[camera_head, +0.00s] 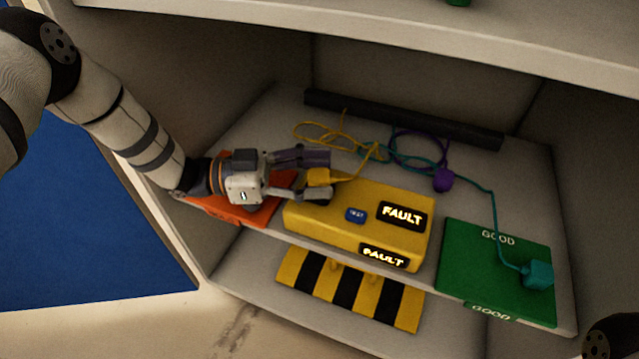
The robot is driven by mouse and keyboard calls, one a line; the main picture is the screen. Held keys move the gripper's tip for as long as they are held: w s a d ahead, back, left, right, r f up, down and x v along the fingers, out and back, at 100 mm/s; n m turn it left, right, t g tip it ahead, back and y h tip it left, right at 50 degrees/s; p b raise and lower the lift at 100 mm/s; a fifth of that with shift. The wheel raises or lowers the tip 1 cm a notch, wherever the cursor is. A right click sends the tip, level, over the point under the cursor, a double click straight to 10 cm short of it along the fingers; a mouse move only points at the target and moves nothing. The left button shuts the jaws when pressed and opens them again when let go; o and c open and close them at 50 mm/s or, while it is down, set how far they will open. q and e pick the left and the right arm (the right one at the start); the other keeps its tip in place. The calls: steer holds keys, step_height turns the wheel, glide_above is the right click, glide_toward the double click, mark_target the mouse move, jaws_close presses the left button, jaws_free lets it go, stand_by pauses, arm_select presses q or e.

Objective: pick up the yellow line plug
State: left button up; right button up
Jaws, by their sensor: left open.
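The yellow line plug (320,177) sits at the back left end of the yellow test box (310,219), on or just above its top. Its yellow cord runs back to the dark bar at the rear of the shelf. My left gripper (318,176) comes in from the left with its fingers apart, one behind the plug and one in front. The plug lies between the fingertips; I cannot tell whether either finger touches it. My right gripper is out of view.
A purple plug (442,180) lies behind the box. A teal plug (538,275) rests on the green GOOD mat (462,278). An orange mat (262,212) lies under my left gripper. The dark bar (400,120) holds the cords. An upper shelf (420,40) overhangs. The box displays read FAULT.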

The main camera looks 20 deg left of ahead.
arm_select(q)
steer(key=shift+w+d, duration=0.2)
steer(key=shift+d, duration=0.3)
jaws_close()
